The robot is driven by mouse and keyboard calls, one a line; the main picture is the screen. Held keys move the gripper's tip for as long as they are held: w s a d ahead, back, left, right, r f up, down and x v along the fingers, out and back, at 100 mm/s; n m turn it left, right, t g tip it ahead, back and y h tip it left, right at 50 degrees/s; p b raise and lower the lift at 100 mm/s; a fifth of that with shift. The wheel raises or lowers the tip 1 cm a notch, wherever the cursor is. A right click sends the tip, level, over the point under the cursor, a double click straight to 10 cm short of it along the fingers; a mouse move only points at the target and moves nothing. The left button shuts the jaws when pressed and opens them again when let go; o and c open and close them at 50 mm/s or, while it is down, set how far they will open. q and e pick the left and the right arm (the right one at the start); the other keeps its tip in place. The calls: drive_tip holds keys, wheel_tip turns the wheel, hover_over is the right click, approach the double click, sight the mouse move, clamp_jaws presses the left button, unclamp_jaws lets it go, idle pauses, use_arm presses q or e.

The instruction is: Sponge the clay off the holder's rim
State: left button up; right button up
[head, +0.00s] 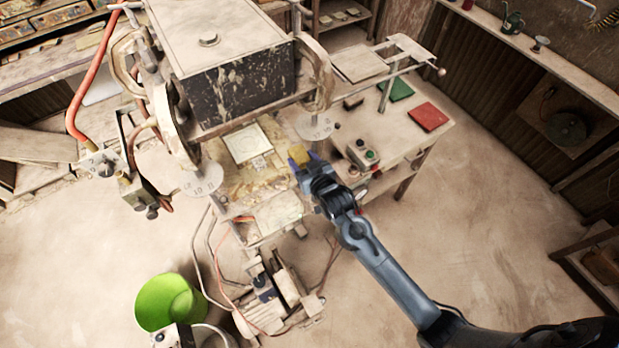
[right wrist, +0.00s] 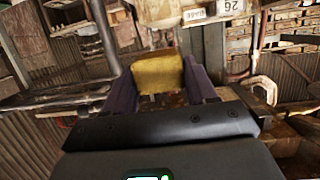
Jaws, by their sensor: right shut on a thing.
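A yellow sponge (head: 299,154) is in my right gripper (head: 300,162), which is shut on it. In the right wrist view the sponge (right wrist: 158,73) sits between the two purple fingers of the gripper (right wrist: 162,88). The gripper is just right of the press's lower bed in the head view. The holder (head: 248,143), a pale square plate with a round mark, lies on the bed under the press head. Yellowish clay smears (head: 262,182) lie in front of it. Whether the sponge touches anything is unclear. My left gripper is not in view.
The heavy press head (head: 225,80) overhangs the holder, with round-topped columns on both sides. A control box with buttons (head: 362,154) stands right of the gripper. Green (head: 396,90) and red (head: 428,117) tiles lie on the bench. A green bucket (head: 168,302) stands on the floor.

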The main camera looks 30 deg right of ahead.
drive_tip(key=shift+w+f+b, duration=0.15)
drive_tip(key=shift+w+b, duration=0.3)
drive_tip(key=shift+w, duration=0.05)
drive_tip(key=b, duration=0.9)
hover_over(284, 145)
drive_tip(key=shift+s+f, duration=0.2)
drive_tip(key=shift+f, duration=0.1)
drive_tip(key=shift+w+f, duration=0.1)
drive_tip(key=shift+w, duration=0.1)
drive_tip(key=shift+f+b, duration=0.5)
drive_tip(key=shift+f, duration=0.25)
drive_tip(key=shift+p, duration=0.3)
